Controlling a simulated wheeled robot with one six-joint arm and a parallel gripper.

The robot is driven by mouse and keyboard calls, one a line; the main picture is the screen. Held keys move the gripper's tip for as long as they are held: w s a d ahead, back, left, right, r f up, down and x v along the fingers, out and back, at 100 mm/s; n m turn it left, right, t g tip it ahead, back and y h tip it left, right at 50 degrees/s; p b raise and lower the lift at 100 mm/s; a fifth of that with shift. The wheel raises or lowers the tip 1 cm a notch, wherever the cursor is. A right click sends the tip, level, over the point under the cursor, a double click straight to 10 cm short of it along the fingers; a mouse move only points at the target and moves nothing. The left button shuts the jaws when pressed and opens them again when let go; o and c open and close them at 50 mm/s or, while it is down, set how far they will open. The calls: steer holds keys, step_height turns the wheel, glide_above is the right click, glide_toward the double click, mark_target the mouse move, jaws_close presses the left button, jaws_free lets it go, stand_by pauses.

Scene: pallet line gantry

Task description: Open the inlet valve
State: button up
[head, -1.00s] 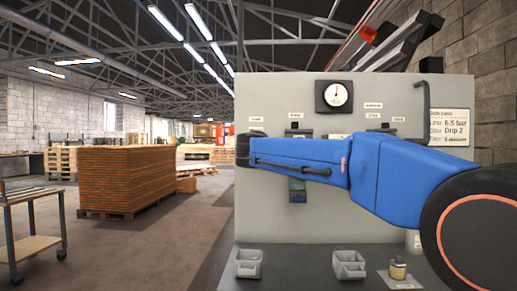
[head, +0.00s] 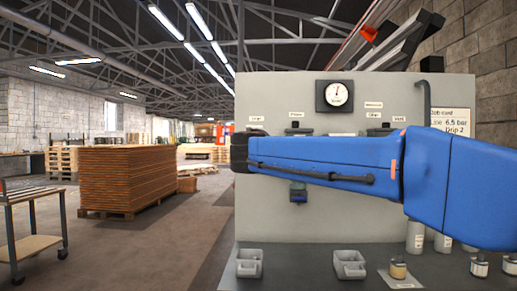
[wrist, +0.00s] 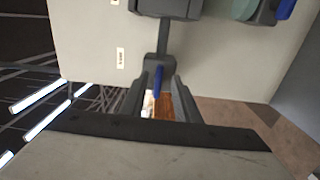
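In the wrist view, the inlet valve (wrist: 160,62) shows as a grey body on a grey pipe, with a narrow blue lever (wrist: 158,80). A small label (wrist: 121,57) is on the panel beside it. My gripper (wrist: 162,90) is open, its two dark fingers apart. The blue lever shows in the gap between them; I cannot tell whether either finger touches it. In the head view, my blue arm crosses the panel (head: 300,222) and hides the inlet valve and the gripper. The label over the inlet (head: 257,118) is visible above the arm.
A round gauge (head: 337,95) sits high on the panel. A cart (head: 35,235) and a wood stack (head: 125,178) are at left.

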steer(key=s+a, duration=0.1)
steer(key=s, duration=0.7)
steer(key=shift+a, duration=0.1)
